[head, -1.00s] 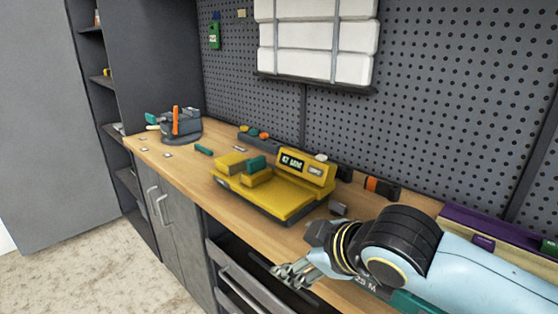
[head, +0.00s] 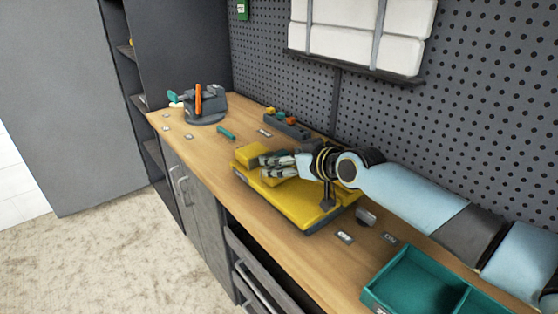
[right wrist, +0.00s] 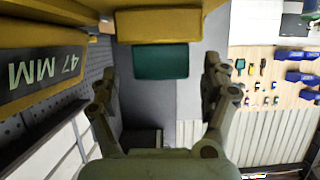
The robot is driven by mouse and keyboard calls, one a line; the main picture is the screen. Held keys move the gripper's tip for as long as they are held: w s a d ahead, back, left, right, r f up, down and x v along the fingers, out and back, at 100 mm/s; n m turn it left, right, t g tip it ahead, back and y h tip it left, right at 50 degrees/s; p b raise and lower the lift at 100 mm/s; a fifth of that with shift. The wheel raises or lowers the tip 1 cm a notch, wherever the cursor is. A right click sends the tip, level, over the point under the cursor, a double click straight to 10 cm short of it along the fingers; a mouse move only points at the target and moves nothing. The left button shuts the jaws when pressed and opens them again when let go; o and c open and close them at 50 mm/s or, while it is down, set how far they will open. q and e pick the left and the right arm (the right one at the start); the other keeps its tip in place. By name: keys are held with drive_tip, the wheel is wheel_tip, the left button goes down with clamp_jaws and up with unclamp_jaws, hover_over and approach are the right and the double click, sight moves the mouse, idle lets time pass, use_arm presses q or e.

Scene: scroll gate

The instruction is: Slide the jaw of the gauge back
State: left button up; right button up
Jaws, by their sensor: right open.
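The yellow gauge (head: 300,208) stands on the workbench in the middle of the head view. A yellow block (head: 252,153) shows at its left end. In the right wrist view its display (right wrist: 42,72) reads 47 MM at the left. A teal block (right wrist: 160,61) on a yellow part (right wrist: 158,25) shows ahead, between my fingers in the picture. My right gripper (head: 268,167) is over the gauge, fingers apart; it also shows in the right wrist view (right wrist: 160,75). I cannot tell whether it touches the jaw. My arm hides much of the gauge's back. My left gripper is out of view.
A grey vise (head: 205,105) with an orange part stands at the bench's far end. A teal bar (head: 226,132) and a dark tray of coloured pieces (head: 287,124) lie beyond the gauge. A teal tray (head: 415,285) is at the near right. A pegboard (head: 480,110) rises behind.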

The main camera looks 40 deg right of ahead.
sight(281, 166)
drive_tip(key=shift+x, duration=0.95)
drive_tip(key=shift+w+f, duration=0.1)
drive_tip(key=shift+w, duration=0.15)
drive_tip(key=shift+a, duration=0.1)
drive_tip(key=shift+c, duration=0.9)
drive_tip(key=c, duration=1.4)
drive_tip(key=s+p, duration=0.1)
drive_tip(key=s, duration=0.3)
drive_tip(key=shift+s+d, duration=0.3)
drive_tip(key=shift+s, duration=0.65)
clamp_jaws()
drive_tip(key=shift+w, duration=0.1)
drive_tip(key=o, duration=1.1)
unclamp_jaws()
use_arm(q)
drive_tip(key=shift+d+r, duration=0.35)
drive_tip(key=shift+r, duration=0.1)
use_arm(e)
drive_tip(key=o, duration=0.5)
drive_tip(key=shift+f, duration=0.1)
